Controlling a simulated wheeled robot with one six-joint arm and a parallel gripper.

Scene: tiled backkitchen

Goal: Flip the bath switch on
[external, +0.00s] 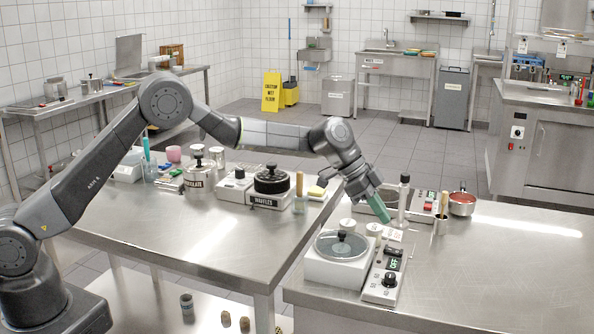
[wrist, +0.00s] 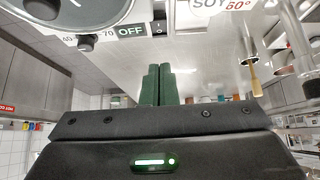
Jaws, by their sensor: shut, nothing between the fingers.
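The water bath (external: 322,268) is a white box with a round steel lid on the right bench. Its narrow control panel (external: 373,292) stands at its right side with a black knob, a lit green display and a switch near the far end. In the wrist view, a small dark rocker switch (wrist: 159,28) sits beside a black OFF label (wrist: 131,31), with the knob (wrist: 87,42) farther left. My gripper (external: 383,222) points down above the far end of the panel. Its green fingers, also in the wrist view (wrist: 159,70), are shut and empty, apart from the switch.
A card reading SOY 60° (wrist: 222,6) lies close to the switch. The bench's right side (external: 510,270) is clear.

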